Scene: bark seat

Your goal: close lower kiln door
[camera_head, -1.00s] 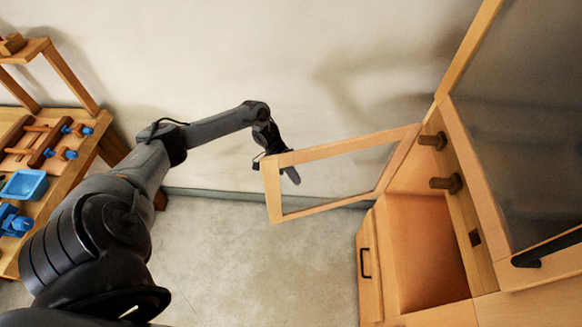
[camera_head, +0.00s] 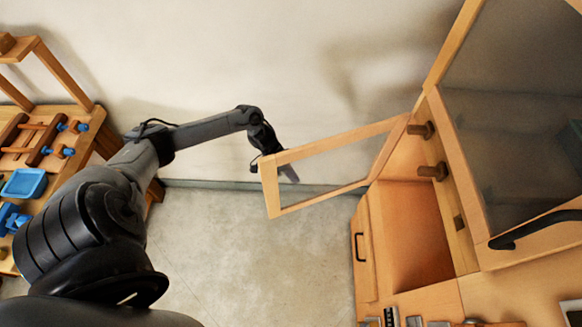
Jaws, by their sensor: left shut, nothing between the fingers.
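The lower kiln door (camera_head: 269,187) is a pale wooden frame around a see-through pane. It stands open, swung out to the left from the wooden cabinet. The cabinet's lower opening (camera_head: 410,240) is uncovered and looks empty. My left gripper (camera_head: 289,173) is shut and empty. It is on the far side of the door near its free left end, and its tip shows through the pane. I cannot tell whether it touches the door. My right gripper is not in view.
A larger upper door (camera_head: 515,110) with a dark pane and black handle stands at the right. Round wooden knobs (camera_head: 432,172) sit on the cabinet post. A wooden workbench (camera_head: 85,135) with blue items stands at the left. The floor (camera_head: 240,250) below the door is clear.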

